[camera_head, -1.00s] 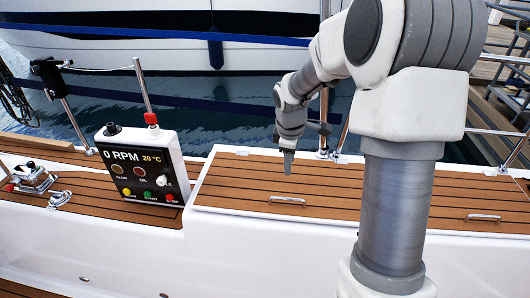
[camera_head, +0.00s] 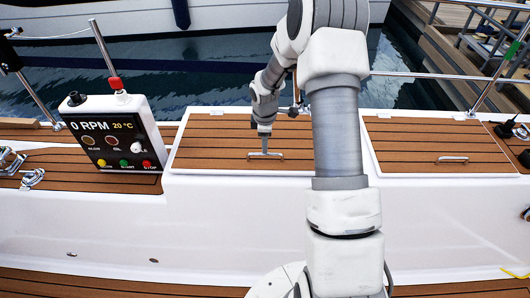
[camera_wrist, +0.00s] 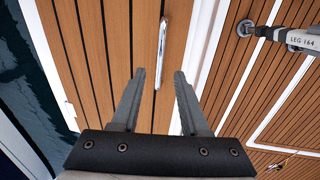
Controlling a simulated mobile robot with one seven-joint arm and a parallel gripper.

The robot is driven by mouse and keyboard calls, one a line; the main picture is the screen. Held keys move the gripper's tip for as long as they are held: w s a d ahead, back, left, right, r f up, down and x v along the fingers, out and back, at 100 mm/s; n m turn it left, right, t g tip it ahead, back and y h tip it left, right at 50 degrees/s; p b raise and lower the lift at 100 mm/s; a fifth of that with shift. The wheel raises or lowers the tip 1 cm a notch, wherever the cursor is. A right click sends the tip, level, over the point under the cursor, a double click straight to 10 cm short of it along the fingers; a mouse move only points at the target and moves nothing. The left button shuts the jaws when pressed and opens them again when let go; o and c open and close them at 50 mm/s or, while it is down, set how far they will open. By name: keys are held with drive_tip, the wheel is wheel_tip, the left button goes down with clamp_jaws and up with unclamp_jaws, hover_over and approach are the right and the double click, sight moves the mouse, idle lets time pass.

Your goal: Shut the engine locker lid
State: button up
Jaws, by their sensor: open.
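A teak-planked lid (camera_head: 208,152) with a white edge lies flat on the white bench beside the engine panel, with no gap visible along its front edge. It also shows in the wrist view (camera_wrist: 108,40). A metal bar handle (camera_head: 281,155) sits near its front edge. My gripper (camera_head: 264,150) points down over this handle. In the wrist view my gripper (camera_wrist: 158,75) is open, and the handle (camera_wrist: 162,40) lies between and beyond the fingertips. I cannot tell whether the fingers touch the lid.
The engine panel (camera_head: 113,143) with dials and coloured buttons stands left of the lid. A second teak lid (camera_head: 410,150) with its own handle (camera_head: 452,159) lies flat to the right. Thin rails run behind, with water beyond.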

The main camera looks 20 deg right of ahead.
drive_tip(key=f, duration=0.5)
drive_tip(key=shift+w+d+b, duration=0.2)
drive_tip(key=shift+w+b, duration=0.2)
clamp_jaws()
idle(1.0)
